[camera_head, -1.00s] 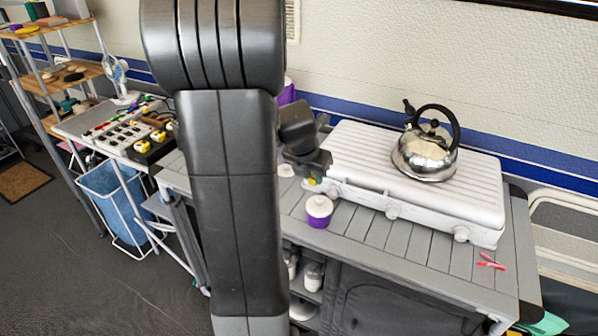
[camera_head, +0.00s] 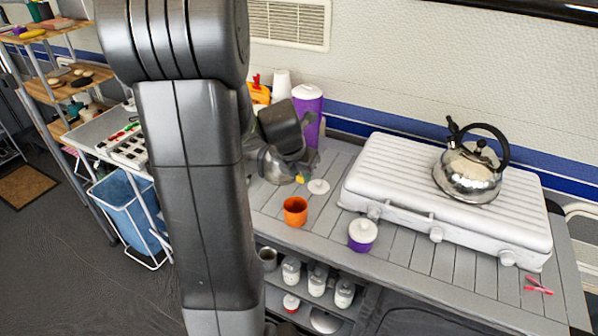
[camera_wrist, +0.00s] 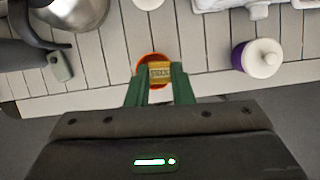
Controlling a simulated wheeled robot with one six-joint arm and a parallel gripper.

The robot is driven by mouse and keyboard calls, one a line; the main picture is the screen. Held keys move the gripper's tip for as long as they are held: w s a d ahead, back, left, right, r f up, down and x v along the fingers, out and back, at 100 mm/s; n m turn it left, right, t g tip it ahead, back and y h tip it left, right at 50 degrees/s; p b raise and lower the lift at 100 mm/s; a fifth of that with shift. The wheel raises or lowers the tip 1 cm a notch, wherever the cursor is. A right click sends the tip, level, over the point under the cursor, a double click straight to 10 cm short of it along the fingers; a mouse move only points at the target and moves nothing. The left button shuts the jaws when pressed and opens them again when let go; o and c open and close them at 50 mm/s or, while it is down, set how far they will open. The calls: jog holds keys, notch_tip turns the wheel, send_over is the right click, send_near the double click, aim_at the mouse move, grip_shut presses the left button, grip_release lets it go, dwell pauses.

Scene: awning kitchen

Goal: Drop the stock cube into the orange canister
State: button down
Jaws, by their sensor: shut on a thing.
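The stock cube (camera_wrist: 159,72) is a small yellow block with dark lettering, held between the green fingers of my gripper (camera_wrist: 160,78) in the wrist view. The head view shows my gripper (camera_head: 300,178) low over the counter, with a yellow bit of the cube at its tip. The orange canister (camera_head: 295,212) stands upright and lidless on the counter, just below and in front of the gripper in that picture. In the wrist view the canister's rim (camera_wrist: 141,66) shows around and behind the cube, partly hidden by cube and fingers. The cube appears above the opening; its exact height is unclear.
A white lid (camera_head: 318,187) lies behind the canister. A lidded purple pot (camera_head: 362,236) stands to its right, near the white stove case (camera_head: 446,200) with a kettle (camera_head: 468,172). A tall purple canister (camera_head: 308,112) stands behind. The wrist view shows a steel vessel (camera_wrist: 75,12) left.

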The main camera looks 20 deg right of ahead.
aim_at(300, 182)
jog(key=shift+f+b, duration=1.85)
jog(key=shift+f, duration=0.35)
jog(key=c, duration=1.2)
grip_release()
jog(key=shift+r, duration=0.1)
jog(key=p+v, duration=0.1)
jog(key=v, duration=1.2)
jog(key=shift+s+a+r, duration=0.1)
jog(key=shift+a+r, duration=0.05)
jog(key=shift+r, duration=0.2)
